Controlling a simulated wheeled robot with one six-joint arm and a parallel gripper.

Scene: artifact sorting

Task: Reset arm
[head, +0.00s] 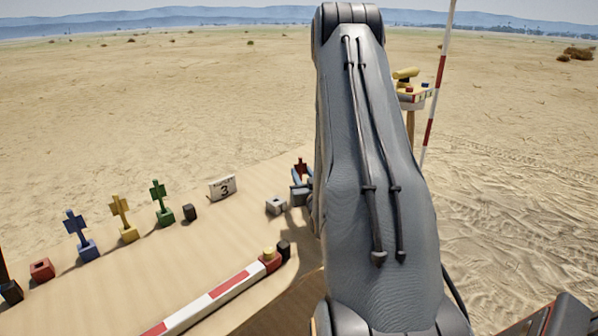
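My arm (375,190) fills the middle right of the head view and hides what lies behind it. At its left edge, small blue and grey parts (297,186) show that look like the tip of my gripper, mostly hidden. A small red piece (300,167) stands up right at these parts. I cannot tell whether it is held or only behind them. Whether the fingers are open or shut does not show.
A sandy table holds blue (82,235), yellow (122,218) and green (160,203) pieces upright in blocks, an empty red block (42,269), a grey block (276,205) and a "3" sign (222,187). A red-white bar (215,298) lies in front. A striped pole (436,90) stands right.

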